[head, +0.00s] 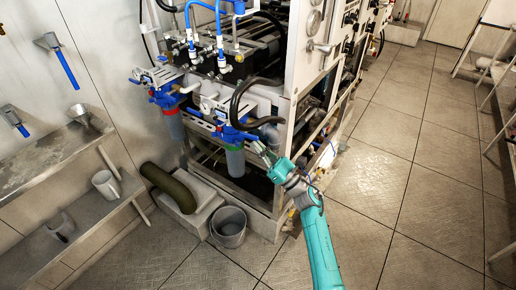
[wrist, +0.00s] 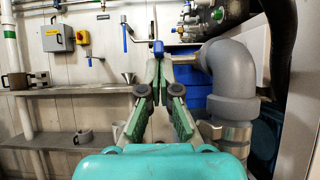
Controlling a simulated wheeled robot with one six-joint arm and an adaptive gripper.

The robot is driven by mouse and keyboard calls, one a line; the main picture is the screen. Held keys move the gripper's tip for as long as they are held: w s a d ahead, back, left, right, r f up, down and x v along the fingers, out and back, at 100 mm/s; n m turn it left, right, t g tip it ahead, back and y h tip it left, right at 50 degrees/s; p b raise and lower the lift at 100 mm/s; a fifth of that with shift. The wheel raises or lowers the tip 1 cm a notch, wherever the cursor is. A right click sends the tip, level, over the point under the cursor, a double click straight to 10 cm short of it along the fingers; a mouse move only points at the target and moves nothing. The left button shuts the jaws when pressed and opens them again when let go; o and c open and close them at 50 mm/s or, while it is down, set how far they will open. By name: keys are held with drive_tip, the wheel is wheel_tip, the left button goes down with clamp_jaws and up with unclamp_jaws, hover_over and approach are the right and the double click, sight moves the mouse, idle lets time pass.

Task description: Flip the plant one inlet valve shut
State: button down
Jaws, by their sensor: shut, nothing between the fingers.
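My gripper (head: 262,150) reaches in at the front corner of the white-framed machine, beside a blue filter head (head: 232,133) with a grey bowl below it. In the wrist view the gripper (wrist: 158,60) has its green fingers brought together at the tips, with nothing held. A small blue part (wrist: 158,46) shows just past the fingertips; I cannot tell whether they touch it. A thick grey pipe elbow (wrist: 232,72) stands right of the fingers. No label is readable, so I cannot tell which part is the plant one inlet valve.
A second blue filter head (head: 165,97) stands farther left. Blue-handled fittings (head: 66,68) hang on the left wall above steel shelves (head: 50,165). A grey bucket (head: 229,226) and a dark green hose (head: 168,188) are low by the machine. The tiled floor (head: 420,200) at right is clear.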

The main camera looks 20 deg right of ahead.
sight(257, 137)
drive_tip(key=shift+s+d+r+g, duration=0.1)
drive_tip(key=shift+r+g, duration=0.15)
drive_tip(key=shift+g, duration=0.05)
wheel_tip(257, 137, up, 2)
drive_tip(key=shift+s+h, duration=0.1)
drive_tip(key=shift+h, duration=0.2)
drive_tip(key=g+h, duration=0.1)
drive_tip(key=r+g, duration=0.1)
drive_tip(key=r+g+h, duration=0.1)
drive_tip(key=shift+w+r+g+h, duration=0.2)
drive_tip(key=shift+w+g+h, duration=0.1)
drive_tip(key=shift+g, duration=0.1)
drive_tip(key=shift+w+a+r, duration=0.15)
drive_tip(key=shift+a+r, duration=0.1)
drive_tip(key=shift+r, duration=0.25)
drive_tip(key=shift+w+a+r+g+h, duration=0.15)
drive_tip(key=shift+r+g+h, duration=0.2)
drive_tip(key=shift+g, duration=0.35)
drive_tip(key=shift+w+a, duration=0.1)
drive_tip(key=shift+w, duration=0.05)
